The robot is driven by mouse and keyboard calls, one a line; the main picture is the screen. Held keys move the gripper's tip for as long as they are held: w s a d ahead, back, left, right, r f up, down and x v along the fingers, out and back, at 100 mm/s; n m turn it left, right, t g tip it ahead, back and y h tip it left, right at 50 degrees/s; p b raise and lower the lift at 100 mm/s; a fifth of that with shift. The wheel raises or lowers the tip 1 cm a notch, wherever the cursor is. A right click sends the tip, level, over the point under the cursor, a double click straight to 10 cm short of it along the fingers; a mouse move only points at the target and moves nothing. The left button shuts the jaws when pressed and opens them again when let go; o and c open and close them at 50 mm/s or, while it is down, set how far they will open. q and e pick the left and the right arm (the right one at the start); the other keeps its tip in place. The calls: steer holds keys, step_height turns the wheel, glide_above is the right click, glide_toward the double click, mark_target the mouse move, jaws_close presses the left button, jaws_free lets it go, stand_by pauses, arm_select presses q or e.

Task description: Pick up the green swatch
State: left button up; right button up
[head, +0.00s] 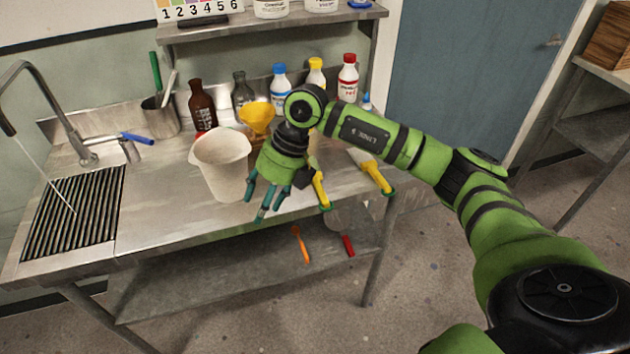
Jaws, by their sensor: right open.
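My right gripper (266,196) is open, with teal fingers pointing down over the front part of the steel bench (170,222). It is just to the right of a white bucket (222,165); I cannot tell whether they touch. Nothing shows between its fingers. I cannot make out a green swatch; the gripper and arm hide part of the bench behind them. My left gripper is not in view.
A yellow funnel (257,115), a brown bottle (202,105) and capped white bottles (347,80) stand at the back. Yellow-handled tools (320,188) lie right of the gripper. A sink tap (72,135) and a ribbed drainer (75,212) are left. The front middle of the bench is clear.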

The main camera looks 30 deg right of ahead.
mark_target(320, 195)
steer(key=d+h, duration=0.1)
steer(key=d, duration=0.3)
steer(key=d+r+m+h, duration=0.1)
steer(key=d+h, duration=0.1)
steer(key=d, duration=0.2)
steer(key=d+r+m+h, duration=0.1)
steer(key=d+h, duration=0.1)
steer(key=d, duration=0.2)
steer(key=shift+w+d+g, duration=0.1)
steer(key=shift+d+g, duration=0.15)
steer(key=shift+g, duration=0.15)
steer(key=shift+d, duration=0.4)
step_height(320, 195, down, 6)
steer(key=p, duration=0.3)
steer(key=shift+f, duration=0.4)
jaws_close()
